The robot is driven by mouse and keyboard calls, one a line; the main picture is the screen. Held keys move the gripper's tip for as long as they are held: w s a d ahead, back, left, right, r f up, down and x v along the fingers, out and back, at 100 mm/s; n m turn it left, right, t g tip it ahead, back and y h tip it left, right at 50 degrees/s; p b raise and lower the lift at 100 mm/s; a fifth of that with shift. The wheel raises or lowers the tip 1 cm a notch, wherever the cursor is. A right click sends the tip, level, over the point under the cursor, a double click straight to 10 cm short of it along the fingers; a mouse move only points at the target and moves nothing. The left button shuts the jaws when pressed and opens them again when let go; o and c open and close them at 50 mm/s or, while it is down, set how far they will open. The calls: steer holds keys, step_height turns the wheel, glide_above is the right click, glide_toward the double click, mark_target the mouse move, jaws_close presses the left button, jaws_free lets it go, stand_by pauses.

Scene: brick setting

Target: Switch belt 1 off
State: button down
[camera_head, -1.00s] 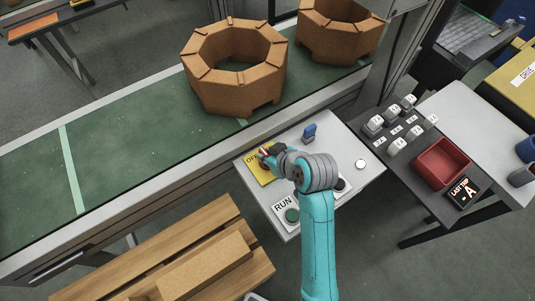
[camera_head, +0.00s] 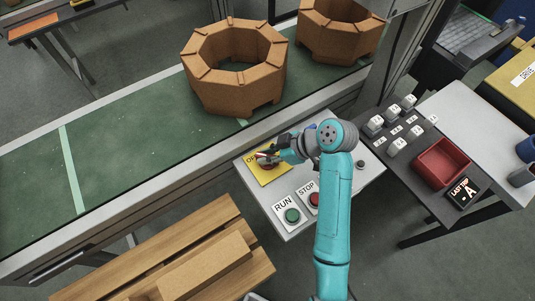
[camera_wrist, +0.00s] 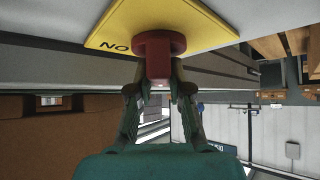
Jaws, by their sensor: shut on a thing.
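A yellow plate (camera_head: 271,178) lies on the light control panel beside the belt, with lettering partly hidden by my gripper. In the wrist view the yellow plate (camera_wrist: 195,18) carries a red knob (camera_wrist: 158,48) with a round base, and the letters "NO" show at left. My gripper (camera_wrist: 159,84) is shut on the knob's stem, one finger on each side. In the head view my gripper (camera_head: 269,158) reaches the plate from the right. The green belt (camera_head: 120,145) carries two brown octagonal blocks (camera_head: 215,85); whether it is running cannot be told.
A green RUN button (camera_head: 292,215) and a red STOP button (camera_head: 315,200) sit near the panel's front edge. A blue part (camera_head: 311,127) at the panel's back is mostly hidden by my arm. A wooden pallet (camera_head: 175,262) lies at front left; a red tray (camera_head: 442,163) stands right.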

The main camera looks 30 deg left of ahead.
steer(key=shift+n+g, duration=0.3)
steer(key=c, duration=1.1)
jaws_free()
steer(key=shift+d, duration=0.1)
steer(key=v, duration=0.7)
steer(key=shift+w+d+r, duration=0.1)
steer(key=shift+r, duration=0.1)
